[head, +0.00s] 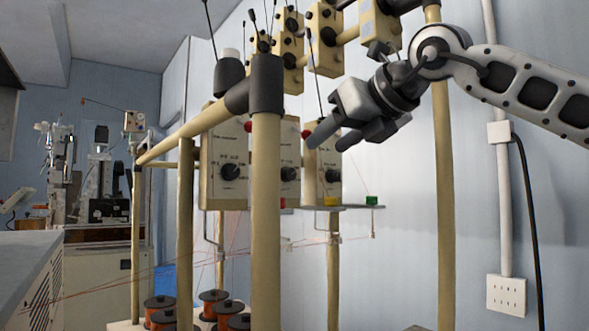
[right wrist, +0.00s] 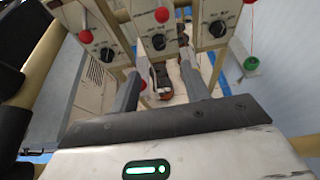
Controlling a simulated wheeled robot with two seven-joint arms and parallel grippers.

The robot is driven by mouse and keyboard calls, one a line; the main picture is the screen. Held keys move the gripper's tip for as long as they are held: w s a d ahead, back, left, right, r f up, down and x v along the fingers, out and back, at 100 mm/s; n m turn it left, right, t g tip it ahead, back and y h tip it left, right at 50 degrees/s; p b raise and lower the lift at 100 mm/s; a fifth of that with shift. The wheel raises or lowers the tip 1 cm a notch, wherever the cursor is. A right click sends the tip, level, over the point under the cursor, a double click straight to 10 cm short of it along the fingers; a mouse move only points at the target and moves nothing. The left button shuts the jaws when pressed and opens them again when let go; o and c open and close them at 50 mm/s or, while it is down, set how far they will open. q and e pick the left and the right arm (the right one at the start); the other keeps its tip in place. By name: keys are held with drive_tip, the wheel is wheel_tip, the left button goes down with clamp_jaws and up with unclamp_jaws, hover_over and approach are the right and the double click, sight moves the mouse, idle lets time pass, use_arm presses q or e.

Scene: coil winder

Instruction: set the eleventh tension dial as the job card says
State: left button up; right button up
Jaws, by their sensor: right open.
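Cream tension units with black dials hang in a row on the rack. In the head view, one dial (head: 232,172) is left of the front post, another (head: 288,174) just right of it, and a third (head: 333,176) further right. My right gripper (head: 325,142) is open and empty in front of the right-hand units, above their dials. In the right wrist view, three dials (right wrist: 107,53) (right wrist: 158,41) (right wrist: 218,28) lie ahead of the open fingers (right wrist: 158,85), the middle one roughly between them. I cannot tell which dial is the eleventh. No readable job card shows. My left gripper is out of view.
A thick cream post (head: 265,220) stands in front of the units. More units (head: 325,45) sit on an upper rail. Thin wires run below to copper spools (head: 160,310). A green piece (head: 372,200) sits at the shelf's right end. The wall side is clear.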

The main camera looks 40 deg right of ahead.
sight(292, 173)
drive_tip(key=p+x, duration=0.1)
drive_tip(key=x, duration=0.9)
drive_tip(key=shift+w+f, duration=0.25)
drive_tip(key=shift+w, duration=0.2)
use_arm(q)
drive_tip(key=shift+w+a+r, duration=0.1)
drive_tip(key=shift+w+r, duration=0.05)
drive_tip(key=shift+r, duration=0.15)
